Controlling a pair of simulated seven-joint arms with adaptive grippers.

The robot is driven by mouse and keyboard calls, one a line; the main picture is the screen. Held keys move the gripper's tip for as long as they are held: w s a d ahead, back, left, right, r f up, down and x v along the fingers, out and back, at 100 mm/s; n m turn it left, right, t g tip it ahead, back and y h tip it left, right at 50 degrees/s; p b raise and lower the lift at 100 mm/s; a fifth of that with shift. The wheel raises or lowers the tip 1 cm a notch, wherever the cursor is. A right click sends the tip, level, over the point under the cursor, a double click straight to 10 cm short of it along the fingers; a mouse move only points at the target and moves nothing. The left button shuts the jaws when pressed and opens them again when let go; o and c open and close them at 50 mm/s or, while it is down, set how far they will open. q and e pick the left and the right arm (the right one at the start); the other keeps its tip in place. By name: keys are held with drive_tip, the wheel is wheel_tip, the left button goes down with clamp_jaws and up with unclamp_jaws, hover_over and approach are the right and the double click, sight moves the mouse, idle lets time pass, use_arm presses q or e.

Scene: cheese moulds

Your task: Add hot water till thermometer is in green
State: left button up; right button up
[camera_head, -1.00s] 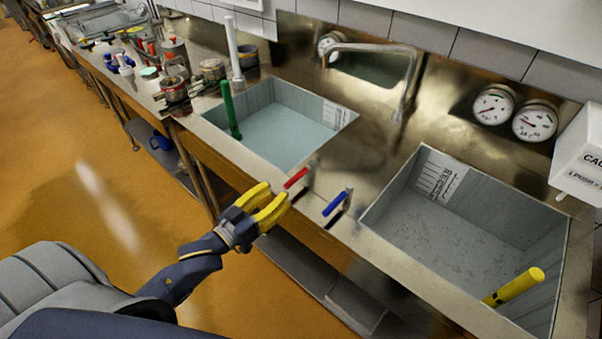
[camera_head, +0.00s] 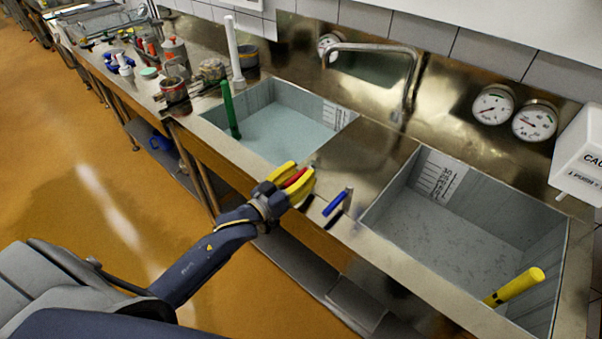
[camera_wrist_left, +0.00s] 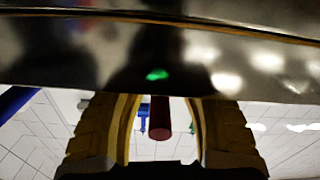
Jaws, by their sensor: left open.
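My left gripper (camera_head: 299,176) is open, with its yellow fingers on either side of the red lever (camera_head: 294,179) at the counter's front edge. In the left wrist view the red lever (camera_wrist_left: 160,117) stands between the two fingers, with gaps at both sides. The blue lever (camera_head: 336,202) is just right of the gripper. The left basin (camera_head: 290,131) holds pale bluish water.
The right basin (camera_head: 460,215) has a yellow rod (camera_head: 514,287) in its near right corner. A green rod (camera_head: 231,109) leans in the left basin. A white dispenser (camera_head: 580,155) is at far right. Jars and tools crowd the counter's far left.

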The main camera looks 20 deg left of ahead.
use_arm(q)
drive_tip(key=shift+c, duration=0.2)
clamp_jaws()
idle(0.5)
